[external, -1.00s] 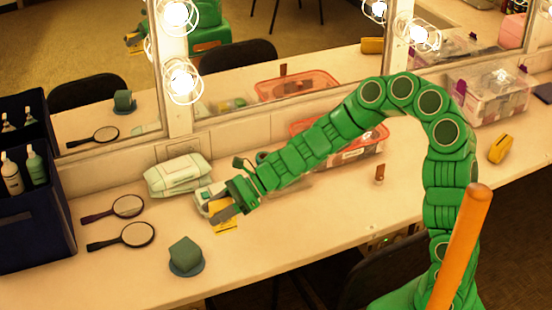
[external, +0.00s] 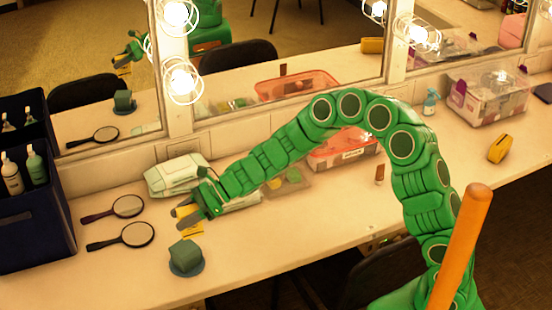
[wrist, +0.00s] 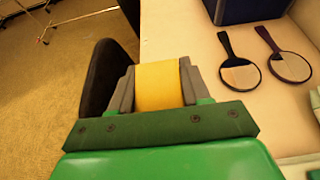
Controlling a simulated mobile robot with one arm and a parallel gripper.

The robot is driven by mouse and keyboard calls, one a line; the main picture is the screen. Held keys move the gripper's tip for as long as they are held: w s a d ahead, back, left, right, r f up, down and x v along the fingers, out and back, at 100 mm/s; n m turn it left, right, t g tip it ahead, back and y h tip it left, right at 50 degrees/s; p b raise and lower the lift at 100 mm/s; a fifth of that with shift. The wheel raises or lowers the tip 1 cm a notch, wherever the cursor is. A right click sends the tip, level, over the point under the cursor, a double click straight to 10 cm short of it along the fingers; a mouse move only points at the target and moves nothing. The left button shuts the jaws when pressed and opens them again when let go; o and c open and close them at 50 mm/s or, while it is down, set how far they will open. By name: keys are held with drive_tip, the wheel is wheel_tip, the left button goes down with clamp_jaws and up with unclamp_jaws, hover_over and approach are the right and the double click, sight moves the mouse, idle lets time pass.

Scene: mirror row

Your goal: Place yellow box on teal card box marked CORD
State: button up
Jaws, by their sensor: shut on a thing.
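The yellow box (external: 193,231) is in my gripper (external: 188,216), with a grey finger across it in the external view. The wrist view shows the yellow box (wrist: 160,85) between both grey fingers of my gripper (wrist: 157,84), which is shut on it. A teal box (external: 185,252) sits on a round blue base near the front edge of the counter, just below my gripper in the picture. I cannot read any marking on it, and it does not show in the wrist view. The gap between the yellow box and the counter is hard to judge.
Two hand mirrors (external: 126,207) (external: 124,236) lie to the left, beside a dark blue caddy (external: 28,190) with bottles. A pale wipes pack (external: 177,175) lies behind my gripper. A red-rimmed clear bin (external: 345,152) stands further right. A wall mirror runs along the back.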

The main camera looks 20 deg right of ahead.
drive_tip(key=shift+w+a+f, duration=0.4)
drive_tip(key=shift+f, duration=0.85)
drive_tip(key=shift+w+a+f, duration=0.45)
drive_tip(key=shift+f, duration=0.75)
drive_tip(key=shift+w+a+f, duration=0.4)
drive_tip(key=shift+f, duration=0.85)
drive_tip(key=shift+f, duration=0.15)
drive_tip(key=o, duration=1.1)
drive_tip(key=shift+d+r, duration=0.2)
drive_tip(key=shift+r, duration=0.1)
drive_tip(key=v, duration=1.1)
drive_tip(key=shift+d, duration=0.3)
